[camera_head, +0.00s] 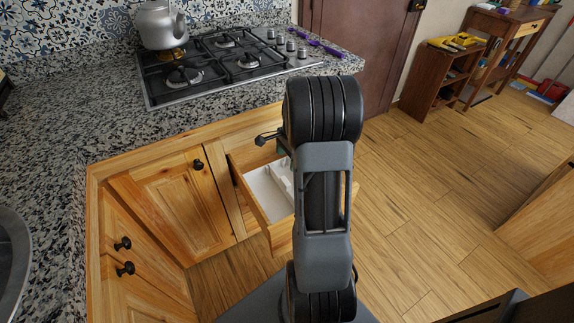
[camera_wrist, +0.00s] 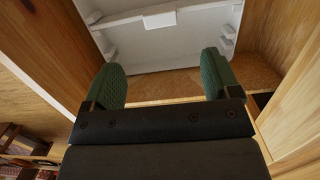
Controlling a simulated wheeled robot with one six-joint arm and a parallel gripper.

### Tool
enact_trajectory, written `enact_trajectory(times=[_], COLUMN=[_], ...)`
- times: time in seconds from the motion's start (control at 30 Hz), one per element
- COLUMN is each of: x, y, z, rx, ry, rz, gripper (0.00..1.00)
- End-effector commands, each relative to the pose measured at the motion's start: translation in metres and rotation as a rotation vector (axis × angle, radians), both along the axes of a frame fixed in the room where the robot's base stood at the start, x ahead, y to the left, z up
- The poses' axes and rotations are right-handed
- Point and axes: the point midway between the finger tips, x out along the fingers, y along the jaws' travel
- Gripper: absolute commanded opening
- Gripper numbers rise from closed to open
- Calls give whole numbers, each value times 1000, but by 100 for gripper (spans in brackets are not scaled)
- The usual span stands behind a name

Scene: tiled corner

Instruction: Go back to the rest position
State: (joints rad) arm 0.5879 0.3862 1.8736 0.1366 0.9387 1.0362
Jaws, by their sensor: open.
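My gripper (camera_wrist: 166,84) shows in the wrist view with its two green padded fingers spread wide and nothing between them. A white tray (camera_wrist: 165,45) lies beyond the fingertips, between wooden walls. In the head view my arm stands in front of an open wooden drawer (camera_head: 247,188) with a white insert (camera_head: 268,190) inside. The gripper is mostly hidden behind my arm there; a small dark and green part shows near the drawer's top edge. I cannot tell if the fingers touch the drawer.
A granite counter (camera_head: 110,110) carries a gas stove (camera_head: 215,75) and a kettle (camera_head: 161,25). Closed cabinets (camera_head: 165,205) with black knobs stand left of the drawer. Wooden floor (camera_head: 425,215) is clear to the right. A small shelf (camera_head: 435,85) stands at the back right.

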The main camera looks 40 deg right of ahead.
Motion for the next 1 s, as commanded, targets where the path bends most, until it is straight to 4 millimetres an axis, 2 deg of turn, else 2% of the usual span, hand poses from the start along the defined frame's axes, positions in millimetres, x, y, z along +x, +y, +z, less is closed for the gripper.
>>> enact_trajectory(times=[0.1,0.27,0.8,1.0], x=[0,0,0,-4], y=[-2,-3,-2,-2], z=[13,19,19,15], rx=[0,0,0,-5], ry=[0,0,0,-12], rz=[0,0,7,169], gripper=[83,83,83,83])
